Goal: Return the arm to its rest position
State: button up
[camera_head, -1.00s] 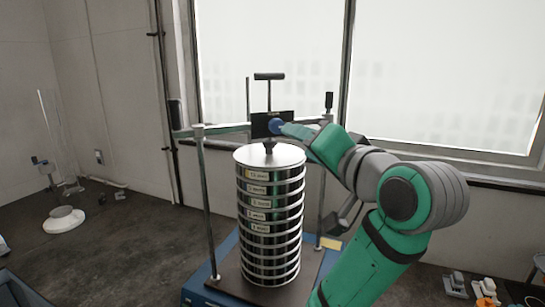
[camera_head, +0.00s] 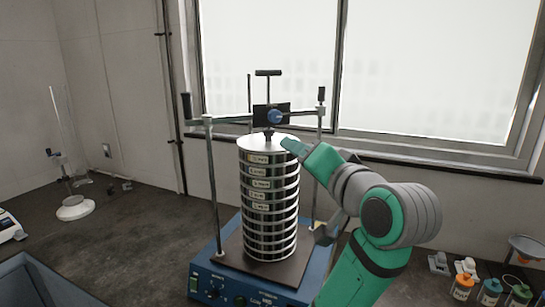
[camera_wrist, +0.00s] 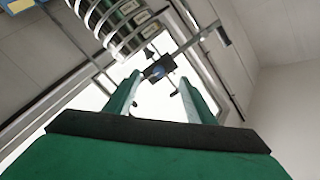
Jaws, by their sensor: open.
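My arm reaches in from the right in the head view, with my gripper (camera_head: 294,146) just right of the sieve stack's top. In the wrist view my gripper (camera_wrist: 158,98) shows two green fingers apart, with nothing between them held. The sieve shaker (camera_head: 240,273) has a blue base and two posts. On it stands an upright stack of round metal sieves (camera_head: 268,205) with labels on its side. The clamp bar with a black block and blue knob (camera_head: 274,116) sits above the lid; it also shows beyond my fingers in the wrist view (camera_wrist: 160,69).
A blue bin (camera_head: 45,280) is at the lower left, near a white device (camera_head: 9,228). A glass cylinder on a white base (camera_head: 75,208) stands on the left. Several small bottles (camera_head: 490,292) are at the lower right. The bench between cylinder and shaker is mostly clear.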

jog(key=w+f+m+h, duration=0.1)
jog(key=w+f+h, duration=0.1)
jog(key=f, duration=1)
jog(key=w+f+m+h, duration=0.1)
jog(key=w+f, duration=0.1)
jog(key=f, duration=1)
jog(key=s+f+h, duration=0.1)
jog(key=s+f, duration=0.5)
jog(key=f, duration=0.3)
jog(key=s+f+n+h, duration=0.1)
jog(key=s+f, duration=0.5)
jog(key=f, duration=0.4)
jog(key=s+a+f+n+h, duration=0.1)
jog(key=s+f, duration=0.5)
jog(key=f, duration=0.3)
jog(key=shift+s+f+g, duration=0.2)
jog(key=shift+s+g, duration=0.1)
jog(key=shift+s, duration=0.05)
jog(key=s+a+f+n, duration=0.1)
jog(key=s+a+n, duration=0.1)
jog(key=s, duration=1.3)
jog(key=s+a+f+n, duration=0.1)
jog(key=s+a+n, duration=0.2)
jog(key=s, duration=1.2)
jog(key=shift+f, duration=0.15)
